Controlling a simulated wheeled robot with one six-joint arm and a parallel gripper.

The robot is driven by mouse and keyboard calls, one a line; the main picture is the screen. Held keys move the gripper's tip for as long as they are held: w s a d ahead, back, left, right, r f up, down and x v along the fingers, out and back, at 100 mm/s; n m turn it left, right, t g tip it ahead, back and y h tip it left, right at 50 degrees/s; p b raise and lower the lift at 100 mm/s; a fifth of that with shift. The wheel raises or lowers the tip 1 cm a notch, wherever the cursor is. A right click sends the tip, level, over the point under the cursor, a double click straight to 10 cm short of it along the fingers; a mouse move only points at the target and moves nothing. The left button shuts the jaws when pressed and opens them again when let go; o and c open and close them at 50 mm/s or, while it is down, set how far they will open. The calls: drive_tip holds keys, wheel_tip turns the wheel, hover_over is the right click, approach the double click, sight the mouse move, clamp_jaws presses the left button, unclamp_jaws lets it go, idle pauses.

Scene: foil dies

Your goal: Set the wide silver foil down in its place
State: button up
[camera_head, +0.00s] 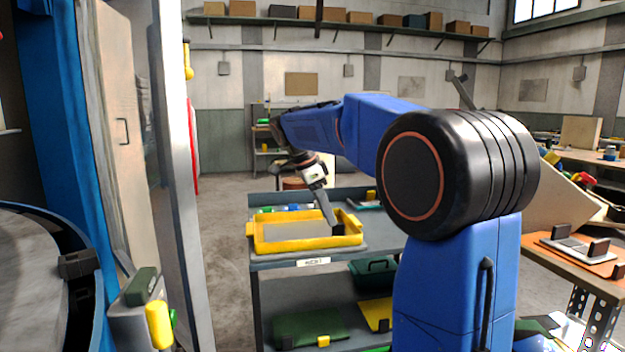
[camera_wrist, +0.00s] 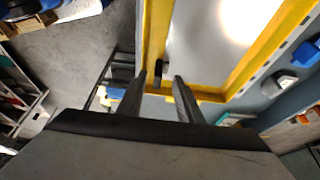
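A wide silver sheet (camera_head: 292,231), which looks like the wide silver foil, lies flat inside a yellow frame (camera_head: 305,243) on the grey cart. In the wrist view the shiny sheet (camera_wrist: 205,45) and the yellow frame (camera_wrist: 245,70) fill the upper right, with a bright glare on the sheet. My gripper (camera_head: 331,222) points down at the frame's right end. In the wrist view my gripper (camera_wrist: 159,76) has its two fingers apart over the frame's rail. A small dark block (camera_wrist: 158,72) shows between them, with gaps visible; I cannot tell contact.
The cart (camera_head: 262,290) has a lower shelf with a green case (camera_head: 372,272) and panels. A silver plate with black grips (camera_head: 571,247) lies on an orange board on the right table. A post (camera_head: 178,170) stands left. Grey floor (camera_head: 228,265) shows between post and cart.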

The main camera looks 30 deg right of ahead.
drive_tip(key=v, duration=1.2)
drive_tip(key=shift+a+r, duration=0.2)
drive_tip(key=shift+r, duration=0.15)
drive_tip(key=s+a+f+n+t+y, duration=0.1)
drive_tip(key=s+a+f+n+t, duration=0.1)
drive_tip(key=s+f+n, duration=0.5)
drive_tip(key=s+a+f+n+t+y, duration=0.1)
drive_tip(key=s+a+f+n, duration=0.3)
drive_tip(key=s+f, duration=0.9)
drive_tip(key=s+a+f+n+t+y, duration=0.2)
drive_tip(key=s+a+f+n+t, duration=0.1)
drive_tip(key=s+f+n, duration=0.7)
drive_tip(key=shift+s+a+f, duration=0.2)
drive_tip(key=shift+s+f, duration=0.05)
drive_tip(key=shift+s, duration=0.7)
